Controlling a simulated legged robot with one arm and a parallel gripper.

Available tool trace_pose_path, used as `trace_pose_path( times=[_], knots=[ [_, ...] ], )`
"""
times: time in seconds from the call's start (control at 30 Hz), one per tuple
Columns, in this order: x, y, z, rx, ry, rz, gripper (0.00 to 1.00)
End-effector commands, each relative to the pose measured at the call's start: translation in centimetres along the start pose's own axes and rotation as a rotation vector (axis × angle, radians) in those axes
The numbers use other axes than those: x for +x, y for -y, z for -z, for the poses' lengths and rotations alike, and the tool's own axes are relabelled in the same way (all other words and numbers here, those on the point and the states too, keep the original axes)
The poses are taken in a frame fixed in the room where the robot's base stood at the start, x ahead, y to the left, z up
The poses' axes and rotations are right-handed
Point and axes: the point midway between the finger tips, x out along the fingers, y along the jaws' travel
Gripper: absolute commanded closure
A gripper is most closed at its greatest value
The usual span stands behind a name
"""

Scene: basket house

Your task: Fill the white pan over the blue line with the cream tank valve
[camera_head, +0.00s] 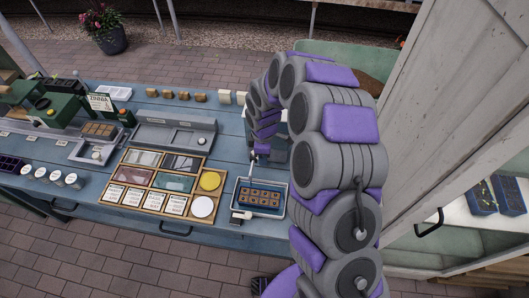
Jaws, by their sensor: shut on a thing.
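The white pan (236,210) sits near the front edge of the blue bench. A blue tray (247,200) with several brown cells lies in it. I cannot make out a blue line or a water level at this size. My gripper (262,150) is low over the bench, just behind the pan, and is shut on a small light thing that seems to be the cream tank valve. The tank it belongs to is mostly hidden behind my arm; only a pale edge shows.
A wooden rack of cards and discs (153,183) stands left of the pan. A grey tray (174,134) lies behind it. Small tan and cream blocks (183,95) line the back. A green machine (62,110) stands far left. A white wooden wall (450,90) rises at right.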

Motion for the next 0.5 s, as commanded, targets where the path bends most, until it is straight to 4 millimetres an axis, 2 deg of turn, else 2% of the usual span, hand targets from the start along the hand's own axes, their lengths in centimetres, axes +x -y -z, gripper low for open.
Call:
trace_pose_path(
  times=[0.43, 0.47, 0.5],
  knots=[
    [-0.11, -0.07, 0.17, 0.012, -0.003, -0.004, 1.0],
    [-0.11, -0.07, 0.17, 0.011, -0.003, -0.004, 0.71],
    [-0.11, -0.07, 0.16, 0.011, -0.003, -0.004, 0.67]
  ],
)
